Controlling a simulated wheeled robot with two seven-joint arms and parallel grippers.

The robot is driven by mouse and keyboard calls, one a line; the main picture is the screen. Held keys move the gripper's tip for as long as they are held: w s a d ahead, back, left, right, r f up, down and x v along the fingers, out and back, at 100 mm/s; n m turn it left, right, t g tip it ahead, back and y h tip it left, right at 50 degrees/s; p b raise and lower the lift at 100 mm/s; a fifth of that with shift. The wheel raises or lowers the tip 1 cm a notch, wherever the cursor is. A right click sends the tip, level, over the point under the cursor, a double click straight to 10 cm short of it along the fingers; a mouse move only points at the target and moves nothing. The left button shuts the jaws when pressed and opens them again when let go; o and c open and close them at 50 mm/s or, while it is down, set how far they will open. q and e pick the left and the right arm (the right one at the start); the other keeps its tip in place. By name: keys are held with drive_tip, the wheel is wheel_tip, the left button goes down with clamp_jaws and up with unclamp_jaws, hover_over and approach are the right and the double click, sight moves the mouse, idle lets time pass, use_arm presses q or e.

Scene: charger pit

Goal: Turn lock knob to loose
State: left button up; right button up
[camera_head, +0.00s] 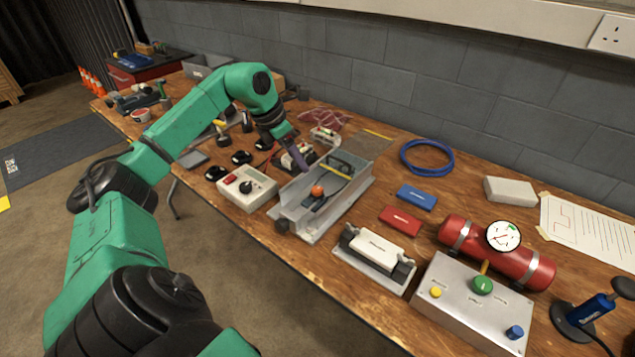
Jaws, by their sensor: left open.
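A grey metal channel fixture (345,206) stands on the wooden bench, with an orange ball-shaped knob (317,190) on a dark lever inside it. A small black knob (282,226) shows at its near left end. I cannot tell for sure which one is the lock knob, nor read its setting. My left gripper (298,158) reaches down from the left, just behind the fixture's far left side. It is open, close to a small dark-and-white device, and apart from both knobs. Its fingertips are small and partly hidden. My right gripper is not in view.
A white box with a black dial (246,187) sits left of the fixture. A white block in a holder (374,255), red block (400,220), blue block (416,197), red cylinder with gauge (465,236) and grey control box (460,308) stand to the right. A blue cable ring (427,173) lies behind.

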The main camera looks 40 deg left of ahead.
sight(317, 189)
use_arm(q)
drive_tip(key=p+x, duration=0.1)
drive_tip(key=x, duration=1.1)
drive_tip(key=shift+w+d+f, duration=0.15)
drive_tip(key=shift+w+f, duration=0.05)
drive_tip(key=shift+f, duration=0.15)
clamp_jaws()
